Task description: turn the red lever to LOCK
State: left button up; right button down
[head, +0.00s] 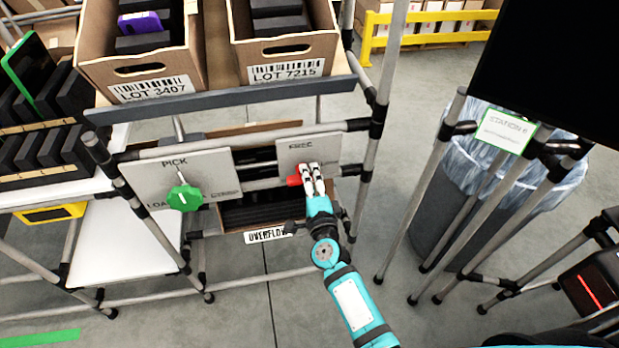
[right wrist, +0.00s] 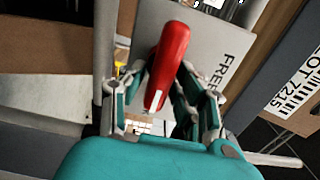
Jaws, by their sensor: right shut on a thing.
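The red lever (head: 294,181) sits on a grey plate (head: 309,150) marked FREE, fixed to the rack's front rail. My right gripper (head: 311,180) is at the lever, its fingers shut on it. In the right wrist view the lever (right wrist: 168,66) stands between the two fingers (right wrist: 158,100), with a pale mark near its lower end. The word FREE shows on the plate (right wrist: 205,45) beside it. A LOCK label does not show; the arm and gripper cover the lower part of the plate. My left gripper is not in view.
A green knob (head: 185,196) sits on a plate marked PICK to the left. Cartons LOT 3407 (head: 152,90) and LOT 7215 (head: 287,70) tilt on the shelf above. An OVERFLOW carton is below. A lined grey bin (head: 470,235) stands to the right.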

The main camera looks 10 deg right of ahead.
jog(key=shift+f, duration=0.25)
jog(key=c, duration=1.2)
grip_release()
jog(key=shift+r, duration=0.1)
jog(key=shift+o, duration=0.2)
jog(key=s, duration=1.2)
jog(key=shift+a, duration=0.15)
